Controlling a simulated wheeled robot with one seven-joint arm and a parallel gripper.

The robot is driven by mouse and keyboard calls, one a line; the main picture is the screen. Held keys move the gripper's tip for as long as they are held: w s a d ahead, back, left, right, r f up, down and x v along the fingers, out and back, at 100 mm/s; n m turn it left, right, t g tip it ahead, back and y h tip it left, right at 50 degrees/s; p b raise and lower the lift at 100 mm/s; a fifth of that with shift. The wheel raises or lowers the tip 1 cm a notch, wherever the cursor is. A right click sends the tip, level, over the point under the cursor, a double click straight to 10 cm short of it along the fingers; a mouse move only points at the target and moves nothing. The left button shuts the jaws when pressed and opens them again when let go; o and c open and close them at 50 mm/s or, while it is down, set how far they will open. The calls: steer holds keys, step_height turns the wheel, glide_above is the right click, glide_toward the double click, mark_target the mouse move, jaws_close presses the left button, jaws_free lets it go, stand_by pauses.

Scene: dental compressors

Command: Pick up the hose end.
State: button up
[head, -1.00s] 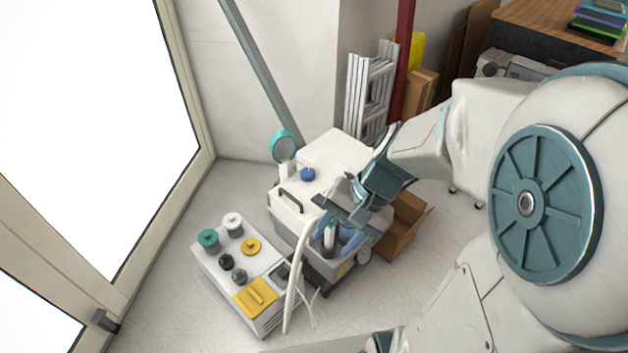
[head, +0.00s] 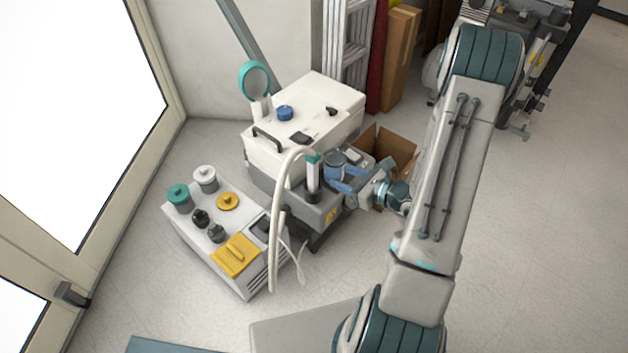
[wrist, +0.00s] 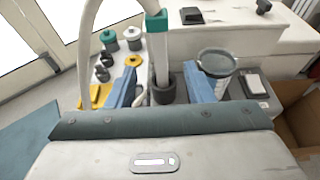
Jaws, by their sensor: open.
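The hose end (head: 313,172) is a white upright tube with a teal collar. It stands in a dark round holder on the grey ledge of the white compressor; the pale hose arches from its top down to the left. In the wrist view the hose end (wrist: 160,58) shows upright between my two blue fingers, its foot in the dark holder (wrist: 166,90). My gripper (head: 332,180) is open and empty, reaching in level from the right. Its fingertips are close to the hose end; I cannot tell whether they reach around it.
The white compressor (head: 310,105) rises behind. A lower white unit with knobs (head: 190,225) stands left, an open cardboard box (head: 390,150) right.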

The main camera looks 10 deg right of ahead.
mark_target(308, 164)
steer(key=b+x, duration=0.1)
steer(key=x, duration=0.6)
steer(key=shift+w+a+f, duration=0.1)
steer(key=shift+f, duration=0.1)
steer(key=shift+b+x, duration=0.8)
steer(key=shift+x, duration=2.35)
steer(key=shift+r, duration=0.2)
jaws_close()
